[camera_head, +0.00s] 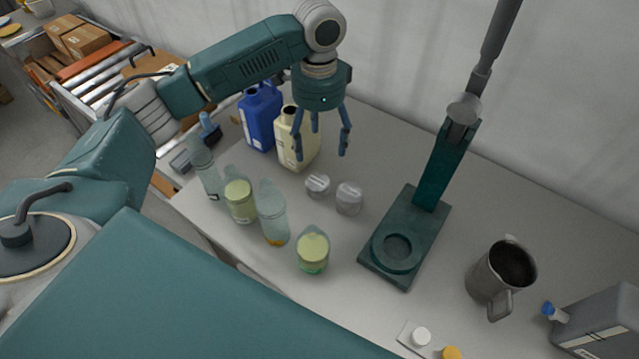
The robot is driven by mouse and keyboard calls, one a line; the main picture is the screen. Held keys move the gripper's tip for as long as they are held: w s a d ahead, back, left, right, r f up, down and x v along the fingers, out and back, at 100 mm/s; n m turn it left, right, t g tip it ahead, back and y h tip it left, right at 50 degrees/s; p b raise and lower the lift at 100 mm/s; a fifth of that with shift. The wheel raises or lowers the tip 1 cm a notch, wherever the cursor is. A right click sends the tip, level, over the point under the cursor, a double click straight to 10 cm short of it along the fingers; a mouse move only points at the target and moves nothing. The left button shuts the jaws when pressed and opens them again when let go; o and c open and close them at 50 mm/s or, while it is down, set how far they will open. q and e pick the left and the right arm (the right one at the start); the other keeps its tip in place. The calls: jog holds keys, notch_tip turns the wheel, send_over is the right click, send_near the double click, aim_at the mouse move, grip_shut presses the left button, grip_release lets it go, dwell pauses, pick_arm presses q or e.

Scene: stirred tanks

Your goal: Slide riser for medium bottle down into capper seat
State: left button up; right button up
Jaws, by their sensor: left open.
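The capper (425,215) is a teal stand with a tilted column and a grey lever above it. Its round seat (397,247) is a shallow ring on the front of the base, and it looks empty. Two short pale grey cylinders stand left of the capper, a smaller one (317,185) and a larger one (349,198). They look like risers, but I cannot tell which is for the medium bottle. My left gripper (324,145) is open and empty, fingers pointing down, above and behind these cylinders. My right gripper is out of view.
Clear and green-filled bottles (272,212) stand at the table's left. A blue jug (260,115) and a cream jug (297,140) stand behind. A metal pitcher (490,283) and a grey canister (600,325) are at right. Small caps (421,336) lie in front. Table space behind the pitcher is clear.

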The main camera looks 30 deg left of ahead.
pick_arm(q)
notch_tip(320, 180, down, 3)
jog(key=b, duration=0.3)
send_over(318, 181)
notch_tip(318, 181, down, 6)
jog(key=shift+d+f, duration=0.15)
jog(key=shift+f, duration=0.7)
jog(key=f+p, duration=0.1)
jog(key=f, duration=0.3)
jog(key=shift+s+a+f+p, duration=0.15)
jog(key=shift+a+p, duration=0.05)
jog(key=shift+p, duration=0.2)
jog(key=shift+f, duration=0.35)
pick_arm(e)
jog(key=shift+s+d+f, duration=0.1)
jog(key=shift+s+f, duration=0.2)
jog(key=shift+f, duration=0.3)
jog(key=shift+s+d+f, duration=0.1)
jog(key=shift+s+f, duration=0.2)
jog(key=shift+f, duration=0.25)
pick_arm(q)
jog(key=shift+c, duration=0.5)
jog(key=c, duration=1.3)
